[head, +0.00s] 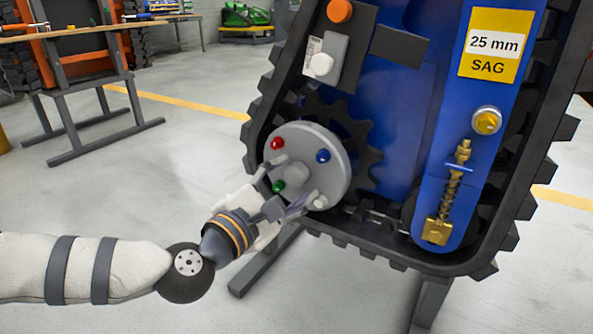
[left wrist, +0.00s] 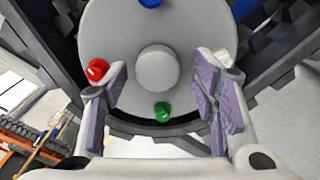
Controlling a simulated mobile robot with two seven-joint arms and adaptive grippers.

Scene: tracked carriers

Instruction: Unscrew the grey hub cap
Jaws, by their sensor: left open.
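The grey hub cap (head: 297,174) is a short round knob at the middle of a pale grey disc (head: 305,137) on the tracked carrier. In the left wrist view the cap (left wrist: 157,68) is near the top middle. My left gripper (head: 293,187) is open in front of the disc. In the left wrist view its fingers (left wrist: 160,84) appear on either side of the cap, with clear gaps; contact is not visible. Red (head: 277,143), blue (head: 323,156) and green (head: 279,187) knobs surround the cap. A whitish knob (left wrist: 222,57) is partly hidden by the right-hand finger.
The black track (head: 262,110) and toothed sprocket (head: 366,153) surround the disc closely. A brass tensioner (head: 452,195) and a yellow sign (head: 493,44) are on the blue frame at right. A wooden workbench (head: 90,30) stands at back left. Open floor lies left of the carrier.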

